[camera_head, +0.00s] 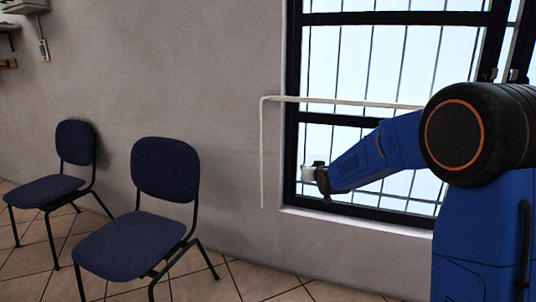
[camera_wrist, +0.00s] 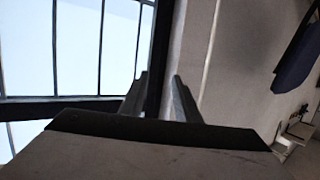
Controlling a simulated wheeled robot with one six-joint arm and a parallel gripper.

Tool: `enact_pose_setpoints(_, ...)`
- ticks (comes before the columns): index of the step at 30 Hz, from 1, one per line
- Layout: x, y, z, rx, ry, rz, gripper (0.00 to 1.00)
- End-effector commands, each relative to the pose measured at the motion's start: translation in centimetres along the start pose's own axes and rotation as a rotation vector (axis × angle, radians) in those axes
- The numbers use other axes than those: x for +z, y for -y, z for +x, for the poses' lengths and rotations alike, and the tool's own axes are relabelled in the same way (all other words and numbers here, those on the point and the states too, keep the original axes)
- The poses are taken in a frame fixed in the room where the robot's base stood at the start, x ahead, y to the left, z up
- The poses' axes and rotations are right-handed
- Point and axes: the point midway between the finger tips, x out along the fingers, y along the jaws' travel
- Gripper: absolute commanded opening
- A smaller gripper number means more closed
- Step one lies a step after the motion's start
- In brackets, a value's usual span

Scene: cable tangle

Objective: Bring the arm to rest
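My blue arm (camera_head: 395,140) reaches left from the right side of the head view, in front of the barred window. My gripper (camera_head: 310,173) is at its end, small and partly dark in that view. In the wrist view the two grey fingers of my gripper (camera_wrist: 161,76) stand apart. Only the dark window frame and the wall show between them, and I see nothing held.
Two dark blue chairs (camera_head: 165,170) (camera_head: 75,143) stand on the tiled floor (camera_head: 235,280) at the left. A thin pale bent line (camera_head: 263,150) runs across the wall and window behind my arm. The window (camera_head: 340,60) has dark frames and bars.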

Motion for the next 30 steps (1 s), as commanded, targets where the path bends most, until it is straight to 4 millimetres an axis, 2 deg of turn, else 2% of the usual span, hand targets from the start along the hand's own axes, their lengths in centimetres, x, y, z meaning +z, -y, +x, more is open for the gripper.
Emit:
enact_pose_setpoints(1, -0.3, -0.4, -1.8, 0.004, 0.022, 0.001, 0.29)
enact_pose_setpoints(5, -0.2, -1.2, -6.0, 0.012, 0.095, 0.004, 0.29)
enact_pose_setpoints(14, 1.4, -2.9, -16.3, 0.033, 0.265, 0.014, 0.29)
enact_pose_setpoints(23, 4.7, -4.0, -27.2, 0.055, 0.434, 0.027, 0.29)
enact_pose_setpoints(30, 8.5, -4.5, -36.2, 0.073, 0.57, 0.04, 0.29)
